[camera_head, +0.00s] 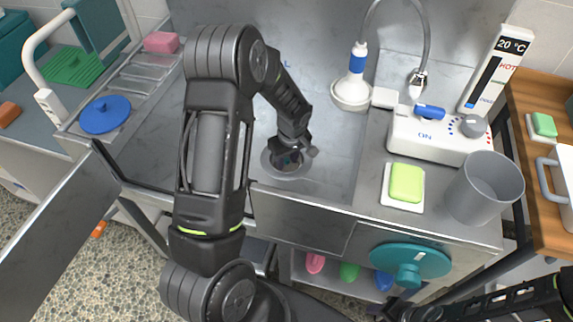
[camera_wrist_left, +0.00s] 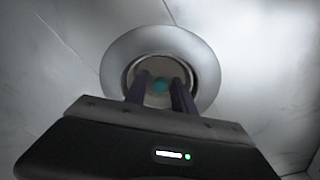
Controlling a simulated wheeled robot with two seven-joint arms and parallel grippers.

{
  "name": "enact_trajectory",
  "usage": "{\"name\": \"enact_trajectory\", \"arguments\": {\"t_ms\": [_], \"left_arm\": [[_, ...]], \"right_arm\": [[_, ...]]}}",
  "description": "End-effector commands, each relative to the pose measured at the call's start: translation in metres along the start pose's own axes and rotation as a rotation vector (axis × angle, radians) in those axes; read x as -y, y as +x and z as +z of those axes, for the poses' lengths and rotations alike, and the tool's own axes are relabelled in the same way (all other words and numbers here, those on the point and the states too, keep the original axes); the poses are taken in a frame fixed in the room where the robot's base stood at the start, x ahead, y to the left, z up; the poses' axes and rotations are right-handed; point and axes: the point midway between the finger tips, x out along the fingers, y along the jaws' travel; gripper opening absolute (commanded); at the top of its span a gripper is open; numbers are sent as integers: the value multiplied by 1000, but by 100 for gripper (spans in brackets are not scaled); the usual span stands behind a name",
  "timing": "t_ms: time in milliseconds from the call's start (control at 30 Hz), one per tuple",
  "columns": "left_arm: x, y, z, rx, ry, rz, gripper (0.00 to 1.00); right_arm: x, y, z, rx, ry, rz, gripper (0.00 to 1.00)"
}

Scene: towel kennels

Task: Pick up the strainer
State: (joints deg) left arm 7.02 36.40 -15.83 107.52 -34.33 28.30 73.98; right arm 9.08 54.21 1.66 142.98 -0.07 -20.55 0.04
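The strainer (camera_wrist_left: 160,86) appears to be the round piece with a teal centre inside the pale drain ring (camera_wrist_left: 205,75). In the head view the drain ring (camera_head: 287,177) lies in the sink floor, and my left gripper (camera_head: 288,157) hides most of its middle. In the wrist view the left gripper (camera_wrist_left: 158,83) points down at the drain. Its two dark fingers are apart, one on each side of the teal centre. I cannot tell whether they touch it. My right gripper (camera_head: 398,306) is at the bottom right, below the counter edge; its fingers are unclear.
The grey metal sink (camera_head: 335,135) surrounds the drain. A control box (camera_head: 438,135), green sponge (camera_head: 406,184) and grey cup (camera_head: 484,188) stand right. A blue lid (camera_head: 105,115) lies left.

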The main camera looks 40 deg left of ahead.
Motion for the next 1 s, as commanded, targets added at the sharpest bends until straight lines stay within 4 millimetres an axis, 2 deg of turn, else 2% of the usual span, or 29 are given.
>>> {"name": "enact_trajectory", "arguments": {"t_ms": [33, 367, 833, 1000], "left_arm": [[0, 0, 0, 0, 0, 0, 26], [0, 0, 0, 0, 0, 0, 0], [0, 0, 0, 0, 0, 0, 0], [-1, -11, -2, -2, 0, 2, 0]], "right_arm": [[0, 0, 0, 0, 0, 0, 36], [0, 0, 0, 0, 0, 0, 36], [0, 0, 0, 0, 0, 0, 36], [0, 0, 0, 0, 0, 0, 36]]}}
